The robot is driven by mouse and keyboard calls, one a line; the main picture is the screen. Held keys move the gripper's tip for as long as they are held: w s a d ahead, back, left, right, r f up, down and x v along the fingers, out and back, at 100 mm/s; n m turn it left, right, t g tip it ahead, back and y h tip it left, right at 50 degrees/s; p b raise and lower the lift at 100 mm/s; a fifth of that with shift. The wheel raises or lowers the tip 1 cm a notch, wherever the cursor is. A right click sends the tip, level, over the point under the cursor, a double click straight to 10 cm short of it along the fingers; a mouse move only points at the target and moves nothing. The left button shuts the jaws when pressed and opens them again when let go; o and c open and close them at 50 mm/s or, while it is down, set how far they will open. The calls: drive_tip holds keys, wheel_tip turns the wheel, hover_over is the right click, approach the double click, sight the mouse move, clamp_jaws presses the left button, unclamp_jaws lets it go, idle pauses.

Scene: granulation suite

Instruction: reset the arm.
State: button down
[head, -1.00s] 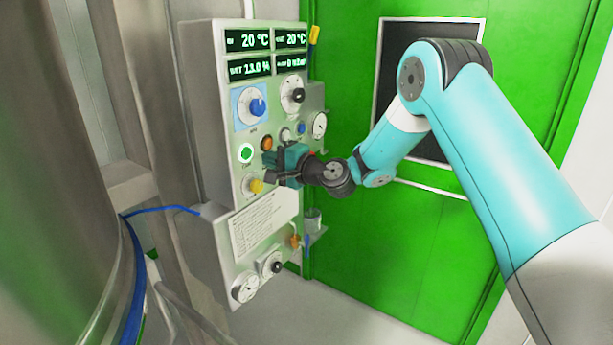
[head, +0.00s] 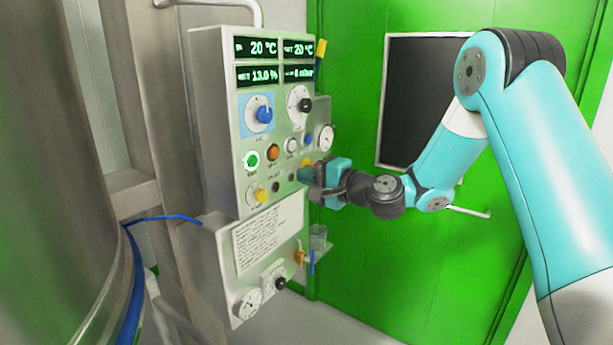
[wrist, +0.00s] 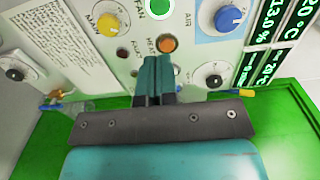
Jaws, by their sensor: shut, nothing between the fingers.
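My gripper (head: 306,174) is in front of the lower right part of a grey control panel (head: 213,130), its fingers pointing at the panel face. In the wrist view the gripper (wrist: 155,62) shows two teal fingers side by side, shut and empty. Their tips appear just below an orange button (wrist: 167,44). I cannot tell whether they touch the panel. My arm reaches in from the right in the head view, bent at the elbow. The gripper hides a part of the panel's lower right edge.
The panel carries a blue knob (head: 265,114), a lit green button (head: 252,160), a yellow knob (head: 262,196) and displays (head: 263,48). A green door (head: 350,255) with a dark window (head: 408,85) stands behind. A large steel vessel (head: 50,200) fills the left.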

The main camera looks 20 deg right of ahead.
drive_tip(key=s+a+r+n+g, duration=0.2)
drive_tip(key=s+a+n+g, duration=0.9)
drive_tip(key=s, duration=0.6)
drive_tip(key=s+d+f+n+g+h, duration=0.1)
drive_tip(key=s+d+n+g+h, duration=0.1)
drive_tip(key=s, duration=0.7)
drive_tip(key=s+d+f+n+g+h, duration=0.1)
drive_tip(key=s+n+h, duration=0.3)
drive_tip(key=s, duration=0.6)
drive_tip(key=shift+s+d+f+n+g, duration=0.15)
drive_tip(key=shift+d+f+n+g, duration=0.25)
drive_tip(key=shift+d+f+n, duration=0.1)
drive_tip(key=shift+a, duration=0.1)
